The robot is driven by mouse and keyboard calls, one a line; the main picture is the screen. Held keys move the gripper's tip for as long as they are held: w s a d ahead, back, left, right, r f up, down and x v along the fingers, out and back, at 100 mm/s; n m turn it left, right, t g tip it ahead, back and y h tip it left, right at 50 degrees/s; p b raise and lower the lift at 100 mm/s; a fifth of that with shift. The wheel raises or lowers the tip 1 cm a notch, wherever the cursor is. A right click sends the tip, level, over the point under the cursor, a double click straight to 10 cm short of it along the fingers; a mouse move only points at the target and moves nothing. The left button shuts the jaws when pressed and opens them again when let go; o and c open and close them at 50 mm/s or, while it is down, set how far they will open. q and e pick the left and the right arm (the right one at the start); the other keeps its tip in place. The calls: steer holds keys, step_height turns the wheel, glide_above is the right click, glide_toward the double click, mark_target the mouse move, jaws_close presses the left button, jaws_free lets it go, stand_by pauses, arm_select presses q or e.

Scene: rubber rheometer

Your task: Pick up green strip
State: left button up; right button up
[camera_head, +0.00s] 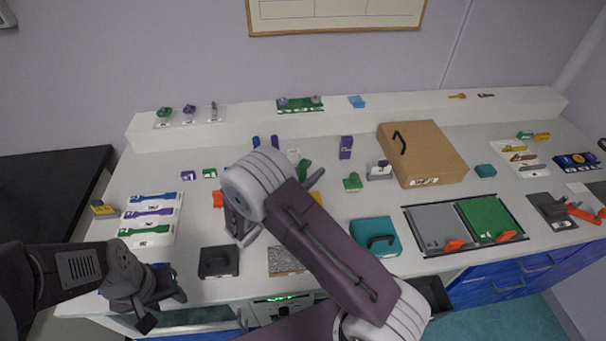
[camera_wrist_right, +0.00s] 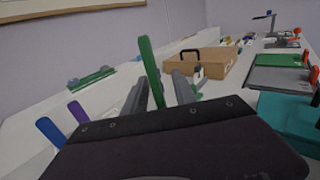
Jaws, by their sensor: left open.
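A green strip (camera_wrist_right: 150,70) stands upright between the two fingers of my right gripper (camera_wrist_right: 160,95) in the right wrist view. The fingers are close on both sides of it; I cannot tell whether they touch it. In the head view the strip (camera_head: 303,170) shows small beside the right gripper (camera_head: 308,180), partly hidden by my right arm. A blue strip (camera_wrist_right: 50,131) and a purple strip (camera_wrist_right: 78,112) stand to its left. My left gripper (camera_head: 165,297) is open and empty at the table's front left edge.
A card with blue, purple and green strip shapes (camera_head: 150,212) lies at the left. A brown box with a handle (camera_head: 422,155), a teal box (camera_head: 375,238) and a grey and green tray (camera_head: 465,222) are to the right. A dark block (camera_head: 219,262) lies near the front edge.

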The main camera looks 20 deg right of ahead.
jaws_close()
steer(key=shift+a+r, duration=0.1)
steer(key=s+d+r, duration=0.8)
steer(key=r, duration=0.3)
steer(key=shift+s, duration=0.4)
steer(key=shift+f, duration=0.1)
